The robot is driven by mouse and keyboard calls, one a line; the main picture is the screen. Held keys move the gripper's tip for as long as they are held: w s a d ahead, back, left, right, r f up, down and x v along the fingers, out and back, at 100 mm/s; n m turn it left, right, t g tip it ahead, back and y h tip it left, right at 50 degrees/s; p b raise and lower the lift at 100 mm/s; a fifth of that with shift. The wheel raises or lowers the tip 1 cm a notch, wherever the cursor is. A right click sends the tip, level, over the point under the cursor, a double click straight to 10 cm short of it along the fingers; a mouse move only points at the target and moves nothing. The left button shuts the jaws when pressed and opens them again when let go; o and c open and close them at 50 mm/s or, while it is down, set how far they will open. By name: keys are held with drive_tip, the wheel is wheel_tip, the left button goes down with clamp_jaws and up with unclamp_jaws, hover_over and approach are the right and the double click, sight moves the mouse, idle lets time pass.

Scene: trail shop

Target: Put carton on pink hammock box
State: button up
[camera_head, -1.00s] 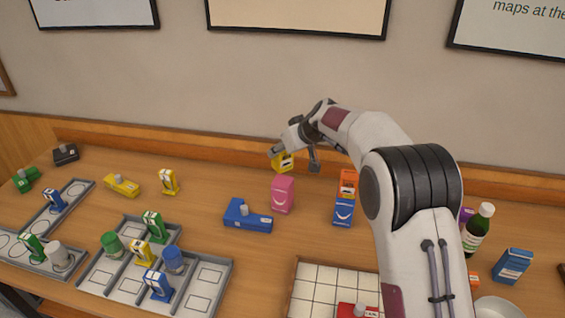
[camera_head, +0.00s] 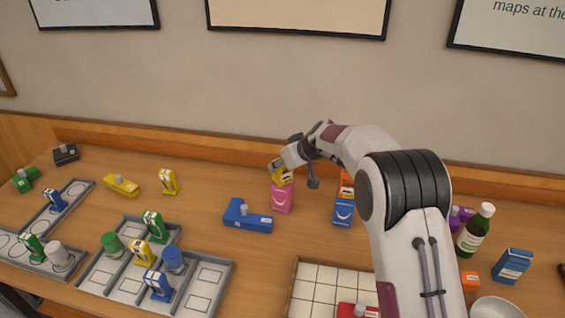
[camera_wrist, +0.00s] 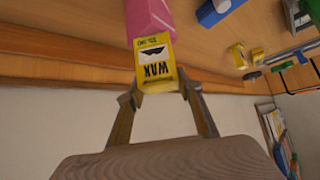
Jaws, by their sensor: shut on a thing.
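The carton is a small yellow box marked WAX (camera_wrist: 154,60); it also shows in the head view (camera_head: 281,176). My gripper (camera_head: 292,172) is shut on it, with one finger on each side in the wrist view (camera_wrist: 160,92). The pink hammock box (camera_head: 283,197) stands upright on the table, and its pink side shows in the wrist view (camera_wrist: 148,18). The carton is at the top of the pink box. I cannot tell whether they touch.
A blue box with an orange one on top (camera_head: 343,211) stands to the right of the pink box. A blue item (camera_head: 248,215) lies to the left. A white gridded tray (camera_head: 325,283) is in front. Grey compartment trays (camera_head: 225,275) fill the left. The wall is close behind.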

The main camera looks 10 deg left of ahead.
drive_tip(key=o, duration=1.2)
drive_tip(key=shift+r, duration=0.2)
drive_tip(key=shift+v, duration=6)
